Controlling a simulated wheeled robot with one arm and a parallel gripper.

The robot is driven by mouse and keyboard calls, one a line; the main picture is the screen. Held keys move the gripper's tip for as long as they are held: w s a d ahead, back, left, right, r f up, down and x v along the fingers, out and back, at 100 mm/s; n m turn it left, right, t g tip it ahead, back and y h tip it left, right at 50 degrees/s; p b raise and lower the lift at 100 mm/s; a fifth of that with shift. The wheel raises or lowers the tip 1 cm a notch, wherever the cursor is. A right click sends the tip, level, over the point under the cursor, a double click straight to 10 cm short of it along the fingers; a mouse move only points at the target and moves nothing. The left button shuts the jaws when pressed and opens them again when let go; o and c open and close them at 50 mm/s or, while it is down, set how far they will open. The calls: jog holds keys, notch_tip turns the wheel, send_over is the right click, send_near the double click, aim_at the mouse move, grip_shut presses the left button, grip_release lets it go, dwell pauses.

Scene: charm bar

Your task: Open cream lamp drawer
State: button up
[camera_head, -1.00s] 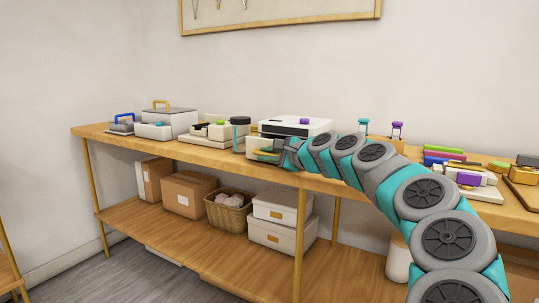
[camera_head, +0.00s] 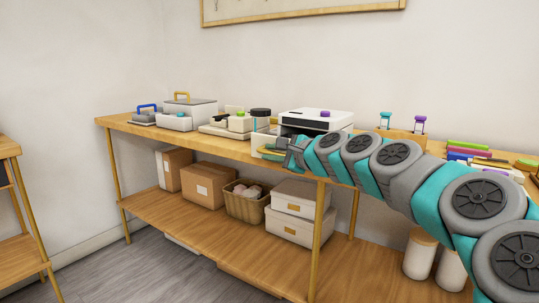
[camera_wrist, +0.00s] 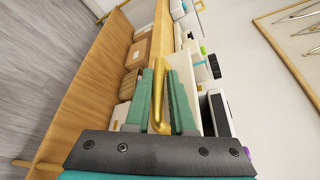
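The cream lamp drawer (camera_head: 259,138) is at the front of a white box-shaped unit (camera_head: 316,121) on the wooden counter. It sticks out from under the unit, with a dark gap behind its front. Its gold handle (camera_wrist: 158,98) shows between my green fingers in the wrist view. My gripper (camera_wrist: 163,80) is closed around this handle, one finger on each side. In the head view my gripper (camera_head: 272,152) is at the drawer's front, and its fingertips are partly hidden. The drawer's inside cannot be seen.
Left along the counter (camera_head: 150,128) stand a grey-lidded case (camera_head: 190,113) and several small cream items. Cardboard boxes (camera_head: 203,185), a basket (camera_head: 246,203) and cream boxes (camera_head: 300,230) fill the lower shelf. Another wooden table (camera_head: 20,240) is at far left. Floor in front is clear.

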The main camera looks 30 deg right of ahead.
jog(key=o, duration=0.4)
jog(key=shift+s, duration=0.1)
jog(key=b+v, duration=0.1)
jog(key=v, duration=0.6)
jog(key=shift+s+r, duration=0.1)
jog(key=shift+s, duration=0.15)
jog(key=a+f+n+g+y, duration=0.2)
jog(key=a+f+n, duration=0.15)
jog(key=a, duration=0.45)
jog(key=a+f+n+g+y, duration=0.1)
jog(key=a+f+n+g, duration=0.2)
jog(key=a, duration=0.5)
jog(key=s+a+f+n+g, duration=0.4)
jog(key=s+a+f+n, duration=0.35)
jog(key=a+f, duration=0.35)
jog(key=s+f+n+g+h, duration=0.1)
jog(key=s+f+n+g, duration=0.1)
jog(key=s, duration=0.5)
jog(key=s+f+n+g+h, duration=0.1)
jog(key=s+f+n+g, duration=0.2)
jog(key=s+f, duration=0.4)
jog(key=s+f+n+g+h, duration=0.1)
jog(key=s+f+n+g, duration=0.2)
jog(key=s, duration=0.6)
jog(key=shift+s+a+f+n+h, duration=0.1)
jog(key=shift+f+n+h, duration=0.1)
jog(key=shift+f+n, duration=0.3)
jog(key=shift+s+a+f+n+h, duration=0.2)
jog(key=shift+f+n, duration=0.1)
jog(key=shift+f, duration=0.4)
